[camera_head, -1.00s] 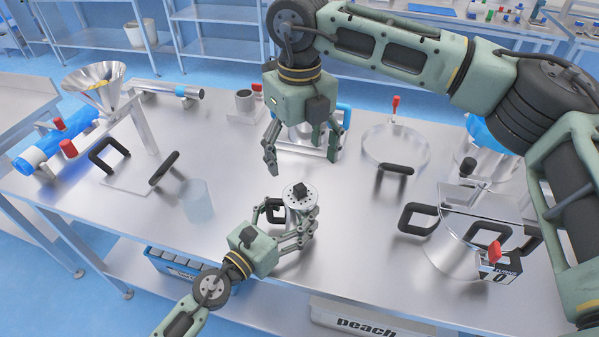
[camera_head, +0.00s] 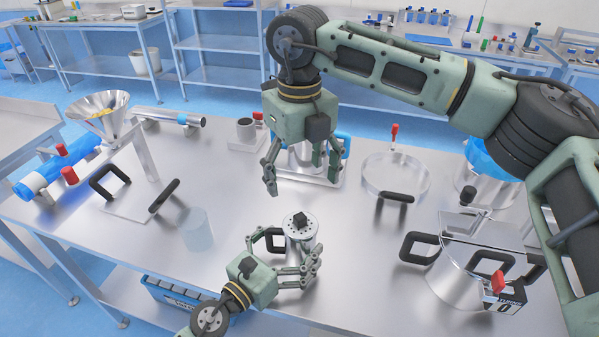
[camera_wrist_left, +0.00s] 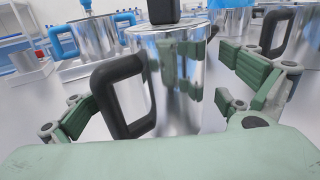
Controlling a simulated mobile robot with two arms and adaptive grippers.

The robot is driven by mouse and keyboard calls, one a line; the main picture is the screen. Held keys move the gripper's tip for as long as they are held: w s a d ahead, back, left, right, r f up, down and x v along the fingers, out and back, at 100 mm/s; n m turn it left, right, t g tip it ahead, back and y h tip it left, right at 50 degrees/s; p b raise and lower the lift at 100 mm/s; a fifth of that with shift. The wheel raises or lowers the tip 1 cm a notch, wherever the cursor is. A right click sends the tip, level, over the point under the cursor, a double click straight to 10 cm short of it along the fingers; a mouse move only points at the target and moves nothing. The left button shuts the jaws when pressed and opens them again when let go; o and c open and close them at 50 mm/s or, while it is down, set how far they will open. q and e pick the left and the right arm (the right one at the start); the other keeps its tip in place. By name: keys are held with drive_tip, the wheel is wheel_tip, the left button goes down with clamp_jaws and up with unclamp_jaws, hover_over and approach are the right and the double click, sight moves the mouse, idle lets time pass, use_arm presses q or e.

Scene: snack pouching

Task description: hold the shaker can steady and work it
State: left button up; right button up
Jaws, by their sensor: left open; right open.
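The shaker can (camera_head: 298,247) is a shiny metal cylinder standing upright on the table. It has a perforated lid (camera_head: 300,221) with a black knob and a black loop handle on its left side. In the left wrist view the can (camera_wrist_left: 180,88) fills the middle, with its black handle (camera_wrist_left: 104,95) to the left. My left gripper (camera_head: 290,262) is open at the near side of the can, its fingers apart on either side of the can and handle. My right gripper (camera_head: 302,182) is open and empty, hanging above and behind the can. Its fingers point down.
A translucent cup (camera_head: 197,230) stands left of the can. A funnel (camera_head: 101,112) on a stand is farther left. A pot (camera_head: 452,275) with black handles stands right, and a round clear dish (camera_head: 396,177) lies behind. The table between can and right pot is clear.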

use_arm(q)
drive_tip(key=v, duration=1.2)
idle(0.3)
drive_tip(key=shift+a, duration=0.1)
